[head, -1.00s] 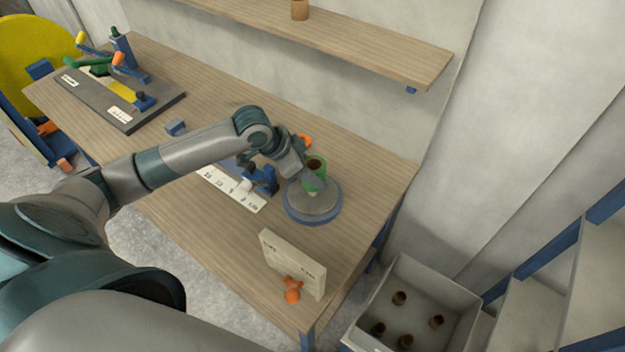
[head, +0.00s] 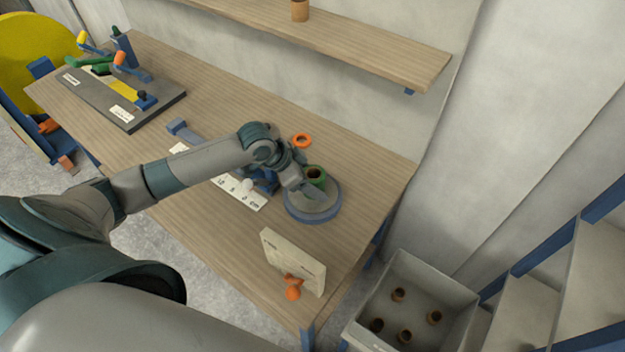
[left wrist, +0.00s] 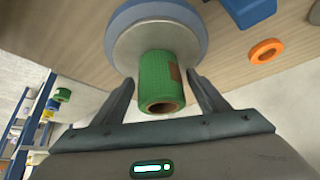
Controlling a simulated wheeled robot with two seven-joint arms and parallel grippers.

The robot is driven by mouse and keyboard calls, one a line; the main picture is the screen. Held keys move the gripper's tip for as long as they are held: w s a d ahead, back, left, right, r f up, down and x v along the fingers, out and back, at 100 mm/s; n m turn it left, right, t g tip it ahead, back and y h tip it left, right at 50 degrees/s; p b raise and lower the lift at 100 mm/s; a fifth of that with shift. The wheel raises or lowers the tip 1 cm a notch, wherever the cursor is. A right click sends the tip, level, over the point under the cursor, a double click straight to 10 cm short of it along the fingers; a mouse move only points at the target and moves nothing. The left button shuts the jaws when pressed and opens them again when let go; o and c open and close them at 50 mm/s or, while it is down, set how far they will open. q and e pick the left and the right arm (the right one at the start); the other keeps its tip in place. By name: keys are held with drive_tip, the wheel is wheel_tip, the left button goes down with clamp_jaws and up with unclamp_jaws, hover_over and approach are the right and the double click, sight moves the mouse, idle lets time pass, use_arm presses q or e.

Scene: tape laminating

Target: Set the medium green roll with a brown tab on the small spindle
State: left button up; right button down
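The green roll (head: 316,183) stands upright on a round grey disc with a blue rim (head: 312,214). In the left wrist view, the roll (left wrist: 158,75) shows its brown tab (left wrist: 175,74) on the right side and a brown core at its near end. Any spindle inside it is hidden. My left gripper (head: 308,188) is at the roll; in the wrist view its fingers (left wrist: 161,78) stand on either side of it, with a narrow gap visible, and look open. My right gripper is not in view.
An orange ring (head: 301,140) lies behind the disc. A blue device and white ruler strip (head: 242,192) are to its left, an upright beige panel (head: 292,262) in front. A bin (head: 447,290) with several brown cores stands at lower right.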

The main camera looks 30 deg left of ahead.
use_arm(q)
drive_tip(key=shift+r, duration=0.15)
drive_tip(key=shift+s+a+r+b, duration=0.25)
drive_tip(key=shift+r+b, duration=0.05)
drive_tip(key=shift+r, duration=0.2)
drive_tip(key=b+v, duration=0.3)
drive_tip(key=v, duration=0.7)
drive_tip(key=shift+r, duration=0.35)
drive_tip(key=shift+s+a, duration=0.1)
drive_tip(key=shift+s, duration=0.05)
